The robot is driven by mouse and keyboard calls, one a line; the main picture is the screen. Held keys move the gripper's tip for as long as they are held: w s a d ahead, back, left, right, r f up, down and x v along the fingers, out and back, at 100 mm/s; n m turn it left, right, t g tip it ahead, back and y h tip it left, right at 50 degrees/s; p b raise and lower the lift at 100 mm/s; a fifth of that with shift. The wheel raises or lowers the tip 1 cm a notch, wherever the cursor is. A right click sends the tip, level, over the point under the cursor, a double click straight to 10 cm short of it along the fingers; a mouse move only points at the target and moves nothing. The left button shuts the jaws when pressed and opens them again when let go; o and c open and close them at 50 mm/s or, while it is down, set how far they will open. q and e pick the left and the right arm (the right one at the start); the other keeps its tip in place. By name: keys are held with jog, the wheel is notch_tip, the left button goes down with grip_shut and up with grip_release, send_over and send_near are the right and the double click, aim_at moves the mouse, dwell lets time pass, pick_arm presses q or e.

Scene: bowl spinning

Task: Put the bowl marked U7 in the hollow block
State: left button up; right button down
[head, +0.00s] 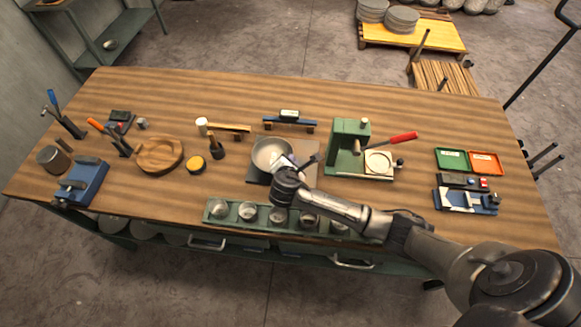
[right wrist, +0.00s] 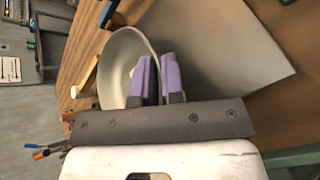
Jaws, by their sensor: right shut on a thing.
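I cannot tell whether the bowl touches the mat. The round wooden hollow block (head: 160,146) lies to the left on the bench. My left gripper is not in view.
A green rack of several small cups (head: 218,208) lies along the front edge. A green press with a red lever (head: 346,145) stands to the right.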

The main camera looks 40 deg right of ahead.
jog(key=shift+f, duration=1.5)
jog(key=shift+f, duration=0.1)
jog(key=c, duration=1.2)
grip_release()
jog(key=shift+c, duration=0.2)
jog(key=shift+s+a+r, duration=0.15)
jog(key=shift+r, duration=0.05)
jog(key=p+v, duration=0.1)
jog(key=v, duration=0.9)
jog(key=shift+s, duration=0.15)
jog(key=shift+o, duration=0.9)
jog(key=shift+s+a+r, duration=0.35)
jog(key=shift+a, duration=0.15)
